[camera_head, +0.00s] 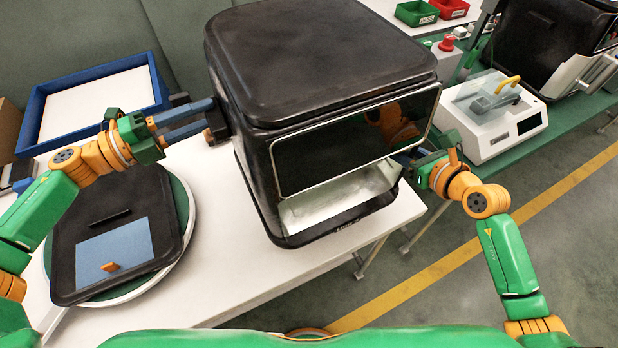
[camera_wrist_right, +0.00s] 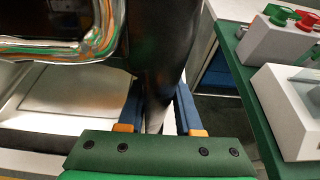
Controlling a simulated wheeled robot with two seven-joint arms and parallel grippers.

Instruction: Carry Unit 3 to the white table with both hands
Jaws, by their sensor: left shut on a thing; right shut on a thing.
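The large black fryer unit (camera_head: 320,60) is upright over the white table (camera_head: 240,275), with a glossy front window and a pale open slot below it. A small label on its lower front edge is too small to read. I cannot tell whether its base touches the table. My left gripper (camera_head: 212,118) is shut on the unit's left side. My right gripper (camera_head: 412,158) is at its right side, partly hidden behind the front corner. In the right wrist view, the fingers of my right gripper (camera_wrist_right: 158,115) straddle a black part of the unit (camera_wrist_right: 155,60).
A black lid-like panel (camera_head: 85,225) lies on a round plate at the table's left. A blue tray (camera_head: 155,85) is behind it. A white device (camera_head: 480,140) and another black unit (camera_head: 535,45) stand on the green conveyor at right. Green and red bins (camera_head: 415,12) are farther back.

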